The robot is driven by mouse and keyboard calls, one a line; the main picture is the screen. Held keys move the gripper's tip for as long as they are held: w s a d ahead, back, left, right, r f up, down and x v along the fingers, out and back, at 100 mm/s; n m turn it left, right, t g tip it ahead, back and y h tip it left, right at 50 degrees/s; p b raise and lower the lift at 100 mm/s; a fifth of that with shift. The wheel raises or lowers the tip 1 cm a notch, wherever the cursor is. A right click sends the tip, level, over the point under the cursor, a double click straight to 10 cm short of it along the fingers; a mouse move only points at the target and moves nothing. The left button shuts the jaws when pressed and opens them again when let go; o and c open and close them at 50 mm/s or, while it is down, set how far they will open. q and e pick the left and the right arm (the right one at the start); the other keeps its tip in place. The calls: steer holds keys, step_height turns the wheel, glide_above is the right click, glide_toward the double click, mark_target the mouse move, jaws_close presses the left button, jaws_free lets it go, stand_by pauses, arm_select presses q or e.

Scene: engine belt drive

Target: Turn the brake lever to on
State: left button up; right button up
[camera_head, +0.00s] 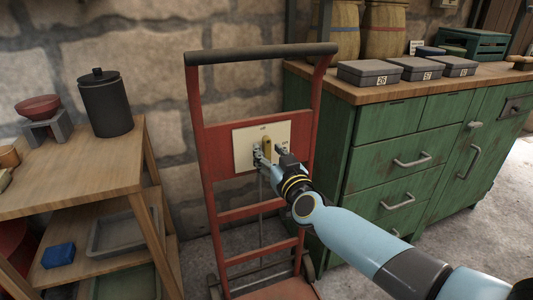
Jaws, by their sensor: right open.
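The brake lever (266,146) looks like a small yellowish upright piece at the middle of a cream plate (243,138). The plate is fixed on the red hand truck (219,143); small lettering on it is too small to read. My right gripper (267,154) is open in front of the plate, with its fingers on either side of the lever. I cannot tell whether a finger touches the lever. The gripper and wrist hide the lower right of the plate. My left gripper is not in view.
A wooden shelf table (105,188) with a black canister (105,105) stands at the left. A green cabinet (370,160) with a wooden top and several grey boxes stands at the right. The truck's black handle bar (262,53) crosses above the plate. A stone wall is behind.

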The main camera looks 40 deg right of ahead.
steer(key=shift+x, duration=1.1)
jaws_close()
